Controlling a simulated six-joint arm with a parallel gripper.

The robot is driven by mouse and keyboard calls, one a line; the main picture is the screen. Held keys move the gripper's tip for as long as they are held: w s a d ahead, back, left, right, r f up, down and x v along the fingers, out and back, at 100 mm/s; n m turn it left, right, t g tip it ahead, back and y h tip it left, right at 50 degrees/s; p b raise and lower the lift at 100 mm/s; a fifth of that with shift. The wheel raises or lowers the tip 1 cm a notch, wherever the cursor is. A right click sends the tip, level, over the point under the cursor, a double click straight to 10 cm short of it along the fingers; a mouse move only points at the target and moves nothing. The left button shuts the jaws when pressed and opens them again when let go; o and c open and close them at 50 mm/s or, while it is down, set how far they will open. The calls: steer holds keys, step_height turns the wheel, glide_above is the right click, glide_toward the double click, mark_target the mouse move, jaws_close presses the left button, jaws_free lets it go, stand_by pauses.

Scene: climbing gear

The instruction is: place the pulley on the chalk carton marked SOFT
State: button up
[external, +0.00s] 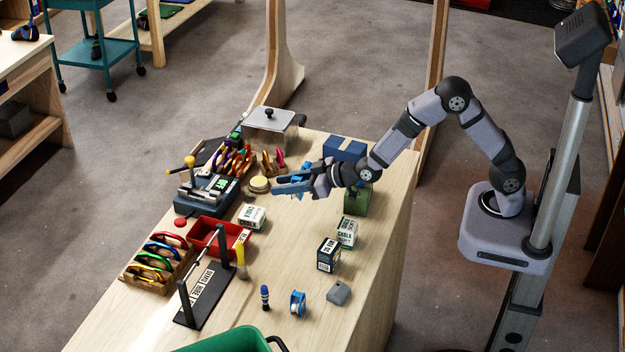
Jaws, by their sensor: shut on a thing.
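My gripper (291,186) is over the middle of the table, pointing left, shut on a small blue thing (305,168) that its fingers partly hide. I cannot tell whether this is the pulley. A blue piece with a pale round middle (298,303) stands near the table's front; it could also be a pulley or a tape roll. Three chalk cartons stand apart: a white one (251,217) left of centre, a white and green one (347,232) below my arm, and a dark one with a pale label (328,255). The word SOFT is not legible on any.
A red tray (206,238), a rack of coloured carabiners (158,262) and a black stand (203,297) fill the left. A yellow-knobbed device (204,195) is behind them. A green box (357,200) stands under my wrist. A green tub (225,343) is at the front.

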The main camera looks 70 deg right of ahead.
steer(key=s+a+r+n+y, duration=0.2)
steer(key=a+r, duration=0.7)
steer(key=s+a+r, duration=0.4)
steer(key=s, duration=0.1)
steer(key=m+h, duration=0.3)
glide_above(347, 233)
steer(key=w+d, duration=0.3)
steer(key=w, duration=0.1)
step_height(347, 233, down, 6)
step_height(347, 233, down, 10)
steer(key=b, duration=0.2)
steer(key=shift+r, duration=0.15)
steer(key=shift+w+a+b, duration=0.1)
steer(key=shift+b, duration=0.2)
steer(key=o, duration=1.1)
